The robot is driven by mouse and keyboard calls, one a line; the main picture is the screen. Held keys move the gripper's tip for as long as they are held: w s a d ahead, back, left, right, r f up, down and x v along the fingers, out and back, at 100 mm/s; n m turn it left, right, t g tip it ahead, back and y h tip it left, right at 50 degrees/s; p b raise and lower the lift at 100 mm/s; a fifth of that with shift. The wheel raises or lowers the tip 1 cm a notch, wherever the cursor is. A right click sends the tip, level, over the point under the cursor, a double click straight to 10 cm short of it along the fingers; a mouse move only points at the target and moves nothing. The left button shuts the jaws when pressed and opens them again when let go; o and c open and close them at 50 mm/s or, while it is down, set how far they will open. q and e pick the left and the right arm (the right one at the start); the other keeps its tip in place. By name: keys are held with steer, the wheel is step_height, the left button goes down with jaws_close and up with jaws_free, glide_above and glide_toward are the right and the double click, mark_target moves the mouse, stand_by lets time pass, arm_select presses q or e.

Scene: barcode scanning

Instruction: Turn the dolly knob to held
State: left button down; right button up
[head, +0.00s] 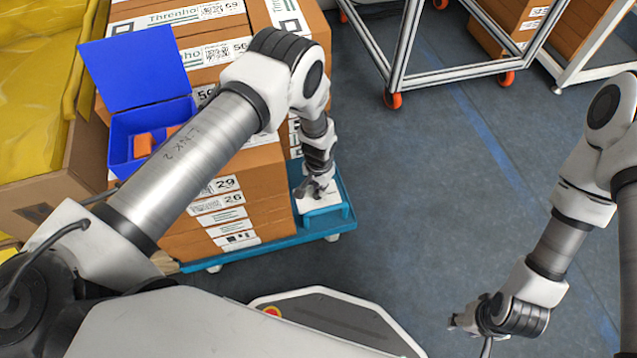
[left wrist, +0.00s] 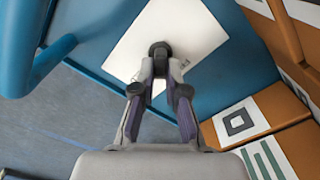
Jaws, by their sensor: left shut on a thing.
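The dolly (head: 334,222) is a teal-blue platform at the centre of the head view, with stacked cartons on it. A white plate (head: 325,199) lies on its right end; it also shows in the left wrist view (left wrist: 203,28). The dark round knob (left wrist: 160,48) stands on this plate. My left gripper (head: 317,190) reaches down to the plate; in the left wrist view its fingers (left wrist: 163,72) are shut on the knob. The knob's setting cannot be read, and it is hidden in the head view. My right gripper (head: 464,322) hangs low at the right, away from the dolly; its opening is unclear.
Labelled cartons (head: 240,205) stand close beside my left arm. An open blue box (head: 122,150) with orange pieces sits on them. A wheeled metal frame rack (head: 440,75) stands behind. The grey floor (head: 430,180) right of the dolly is clear.

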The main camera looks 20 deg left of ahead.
arm_select(q)
steer(key=shift+m, duration=0.3)
steer(key=c, duration=1.2)
jaws_free()
